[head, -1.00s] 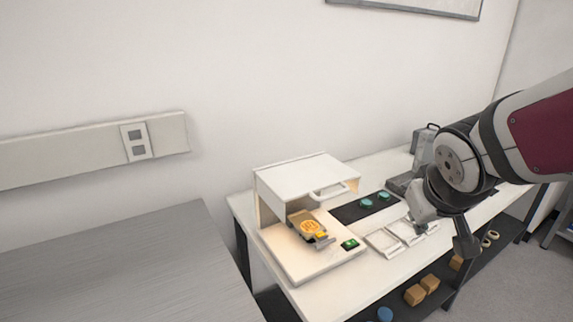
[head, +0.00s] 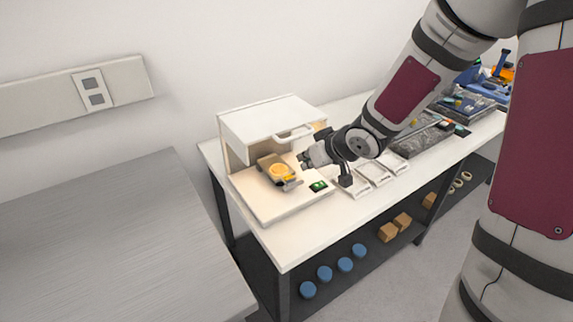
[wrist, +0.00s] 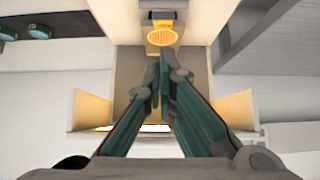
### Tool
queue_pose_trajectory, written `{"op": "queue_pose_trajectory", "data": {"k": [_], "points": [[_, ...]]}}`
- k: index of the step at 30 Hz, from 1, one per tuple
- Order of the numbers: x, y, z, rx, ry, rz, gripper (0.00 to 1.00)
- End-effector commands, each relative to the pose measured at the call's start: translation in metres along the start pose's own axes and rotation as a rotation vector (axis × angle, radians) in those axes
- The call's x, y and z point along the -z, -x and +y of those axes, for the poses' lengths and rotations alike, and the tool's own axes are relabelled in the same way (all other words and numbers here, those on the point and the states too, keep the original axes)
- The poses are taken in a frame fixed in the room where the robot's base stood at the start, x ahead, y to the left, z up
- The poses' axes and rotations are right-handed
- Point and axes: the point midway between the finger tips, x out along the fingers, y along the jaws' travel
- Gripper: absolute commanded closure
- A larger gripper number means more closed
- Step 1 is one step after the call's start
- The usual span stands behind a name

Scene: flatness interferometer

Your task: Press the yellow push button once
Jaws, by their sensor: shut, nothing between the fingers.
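A white box-shaped instrument (head: 262,122) with an open front and a handle stands on the bench. An orange round disc (head: 281,170) sits on a brown holder in its lit opening. A small yellow part (head: 291,181) is at the holder's front end; I take it for the yellow push button, but its shape is too small to tell. My gripper (head: 303,160) is shut and empty, just right of the holder, apart from the yellow part as far as I can tell. In the wrist view, the fingertips (wrist: 160,62) point toward a yellow-orange patterned round (wrist: 162,37).
Shallow white trays (head: 350,187) lie to the right, below my arm. Blue round pieces (head: 325,273) and boxes are on the lower shelf. A grey table (head: 95,240) stands at left.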

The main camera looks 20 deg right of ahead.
Motion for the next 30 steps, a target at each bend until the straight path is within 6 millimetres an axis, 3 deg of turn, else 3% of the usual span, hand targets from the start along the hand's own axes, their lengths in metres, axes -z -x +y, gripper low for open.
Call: {"op": "queue_pose_trajectory", "data": {"k": [11,24,30], "points": [[0.0,-0.006,0.0,0.001,0.001,-0.001,1.0],[-0.001,-0.076,-0.001,0.002,0.002,-0.001,1.0],[0.0,-0.095,0.0,0.0,0.001,-0.001,1.0]]}}
